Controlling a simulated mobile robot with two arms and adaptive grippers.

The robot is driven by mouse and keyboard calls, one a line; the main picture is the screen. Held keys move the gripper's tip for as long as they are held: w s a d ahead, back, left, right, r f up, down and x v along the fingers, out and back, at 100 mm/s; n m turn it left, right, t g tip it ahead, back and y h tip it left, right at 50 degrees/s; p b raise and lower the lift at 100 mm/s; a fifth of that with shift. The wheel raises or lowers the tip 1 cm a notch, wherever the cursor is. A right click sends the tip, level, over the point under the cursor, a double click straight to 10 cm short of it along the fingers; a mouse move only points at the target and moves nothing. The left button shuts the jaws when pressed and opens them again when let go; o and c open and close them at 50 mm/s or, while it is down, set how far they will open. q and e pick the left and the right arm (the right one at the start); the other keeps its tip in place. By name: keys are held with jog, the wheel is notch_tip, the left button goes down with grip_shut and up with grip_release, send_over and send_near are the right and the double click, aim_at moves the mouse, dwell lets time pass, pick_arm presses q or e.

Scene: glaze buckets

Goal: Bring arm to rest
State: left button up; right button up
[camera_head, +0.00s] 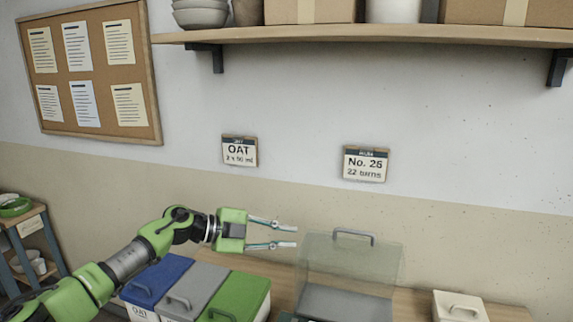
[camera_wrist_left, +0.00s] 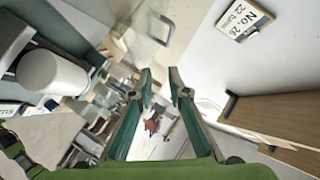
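My left arm (camera_head: 130,258) reaches in from the left in the head view. Its gripper (camera_head: 296,237) points right, with two fingers apart and nothing between them. It is raised above the bench, left of a clear box with a grey handle (camera_head: 353,237). In the left wrist view the gripper (camera_wrist_left: 159,75) also shows its two fingers spread with a gap between the tips. My right gripper is in neither view.
Lidded bins in blue (camera_head: 158,281), grey (camera_head: 190,292) and green (camera_head: 238,297) stand below the left arm. A white lidded box (camera_head: 459,307) stands at the right. A wall shelf (camera_head: 370,36) holds boxes and bowls. Two signs, OAT (camera_head: 239,151) and No. 26 (camera_head: 365,164), hang on the wall.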

pick_arm(q)
jog(key=s+d+n+t+h, duration=0.2)
jog(key=s+d+n+t, duration=0.2)
jog(key=d+n+t, duration=0.25)
jog(key=s+a+f+n+t+y, duration=0.1)
jog(key=s+a+f+n+y, duration=0.4)
jog(key=a+f+n+y, duration=0.3)
jog(key=s+a+f+n+t+y, duration=0.1)
jog(key=s+a+f+n+y, duration=0.5)
jog(key=a+f+n, duration=0.3)
jog(key=s+a+f+g, duration=0.3)
jog(key=s+f, duration=0.1)
jog(key=s, duration=0.6)
jog(key=s+a+f+g+y, duration=0.1)
jog(key=s+a+f+g, duration=0.25)
jog(key=s, duration=0.65)
jog(key=s+a+f+g, duration=0.3)
jog(key=s+f, duration=0.2)
jog(key=s, duration=0.5)
notch_tip(320, 180, down, 25)
jog(key=g, duration=0.1)
jog(key=s+a+f+g+b, duration=0.1)
jog(key=s+a+f, duration=0.2)
jog(key=s+f, duration=1.5)
jog(key=shift+s+f+g+y, duration=0.15)
jog(key=shift+f+g+y, duration=0.05)
jog(key=shift+g+y, duration=0.1)
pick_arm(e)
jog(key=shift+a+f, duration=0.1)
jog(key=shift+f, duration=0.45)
